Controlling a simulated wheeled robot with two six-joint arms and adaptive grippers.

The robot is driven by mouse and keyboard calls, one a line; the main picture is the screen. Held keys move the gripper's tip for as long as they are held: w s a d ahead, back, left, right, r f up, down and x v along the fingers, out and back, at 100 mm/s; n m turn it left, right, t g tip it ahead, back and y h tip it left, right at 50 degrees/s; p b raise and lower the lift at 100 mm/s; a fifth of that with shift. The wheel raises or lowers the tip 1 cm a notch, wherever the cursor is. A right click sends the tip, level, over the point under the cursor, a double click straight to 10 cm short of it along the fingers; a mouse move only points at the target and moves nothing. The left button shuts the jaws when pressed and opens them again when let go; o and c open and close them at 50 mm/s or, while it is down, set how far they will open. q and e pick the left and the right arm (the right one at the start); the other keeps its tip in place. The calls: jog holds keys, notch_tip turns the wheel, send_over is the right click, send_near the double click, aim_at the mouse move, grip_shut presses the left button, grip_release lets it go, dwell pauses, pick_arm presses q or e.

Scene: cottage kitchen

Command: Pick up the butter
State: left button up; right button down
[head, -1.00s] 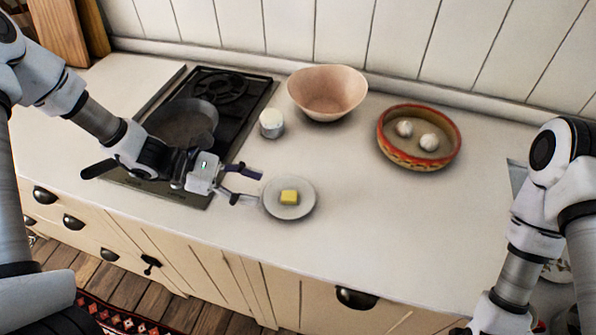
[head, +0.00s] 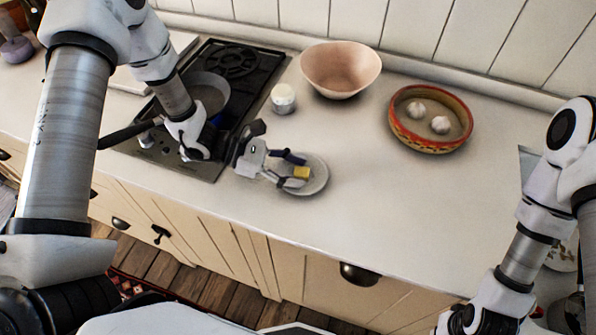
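The butter (head: 302,172) is a small yellow block on a pale round plate (head: 318,184) near the counter's front edge. My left gripper (head: 295,170) reaches over the plate's left side from the left. Its fingers are apart, one behind and one in front, with the butter at their tips. The fingers partly cover the butter's left side, and I cannot tell whether they touch it. My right arm is at the lower right; its gripper's fingertips are not visible.
A stove (head: 190,150) with a dark pan (head: 206,96) lies left. A small white-topped jar (head: 283,98), a pink bowl (head: 340,70) and a red-rimmed dish (head: 430,143) with two garlic bulbs (head: 440,125) stand behind. The counter right of the plate is clear.

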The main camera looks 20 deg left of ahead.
aim_at(294, 171)
pick_arm(q)
jog(key=shift+f, duration=0.15)
jog(key=c, duration=0.5)
jog(key=shift+w, duration=0.1)
notch_tip(294, 171, up, 10)
jog(key=shift+r+b, duration=0.1)
jog(key=shift+b, duration=0.55)
